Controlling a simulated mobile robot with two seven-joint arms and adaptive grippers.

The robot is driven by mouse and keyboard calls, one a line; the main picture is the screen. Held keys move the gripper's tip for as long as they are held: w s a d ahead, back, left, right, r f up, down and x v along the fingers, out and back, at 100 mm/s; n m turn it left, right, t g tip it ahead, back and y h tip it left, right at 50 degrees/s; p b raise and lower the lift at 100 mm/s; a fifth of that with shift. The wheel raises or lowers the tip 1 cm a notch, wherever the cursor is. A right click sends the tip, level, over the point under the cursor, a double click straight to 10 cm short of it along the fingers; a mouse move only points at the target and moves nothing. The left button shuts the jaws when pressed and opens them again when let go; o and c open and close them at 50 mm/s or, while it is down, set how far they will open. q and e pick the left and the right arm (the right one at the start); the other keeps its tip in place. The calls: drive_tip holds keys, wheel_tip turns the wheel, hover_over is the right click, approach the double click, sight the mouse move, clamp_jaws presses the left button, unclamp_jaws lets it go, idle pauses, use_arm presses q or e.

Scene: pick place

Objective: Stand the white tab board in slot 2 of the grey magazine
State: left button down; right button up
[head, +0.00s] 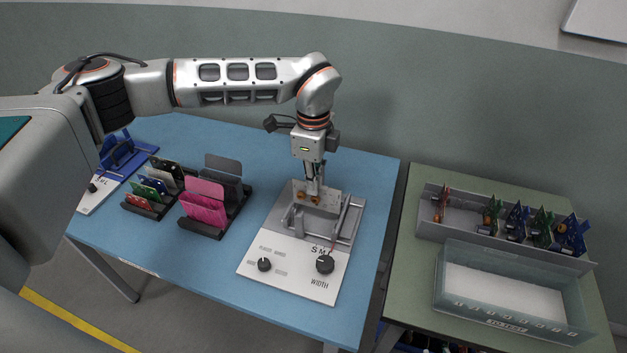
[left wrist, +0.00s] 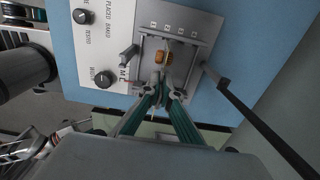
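The grey magazine (head: 343,222) stands on a white panel with two knobs near the right end of the blue table. In the left wrist view the magazine (left wrist: 201,58) has a row of small slot labels along its far edge, too small to read surely. My left gripper (head: 315,191) points straight down over the magazine. Its fingers (left wrist: 164,80) are close together, seemingly on a thin board with orange parts (left wrist: 166,57), which I take for the white tab board. The board lines up with the second label from the left. Its lower edge and seating are hidden. My right gripper is not in view.
Pink and dark boards stand in a black rack (head: 205,233) left of the magazine, beside a smaller rack (head: 142,211) and a blue fixture (head: 140,160). On the green table, a grey bin (head: 470,235) holds several boards behind a clear box (head: 500,322).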

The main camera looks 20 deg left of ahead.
use_arm(q)
drive_tip(key=shift+f, duration=0.4)
drive_tip(key=shift+f+b, duration=0.3)
drive_tip(key=shift+f, duration=0.35)
drive_tip(key=shift+f, duration=0.2)
idle(0.3)
drive_tip(key=shift+f+b, duration=0.3)
drive_tip(key=shift+f, duration=0.25)
drive_tip(key=c, duration=1.8)
unclamp_jaws()
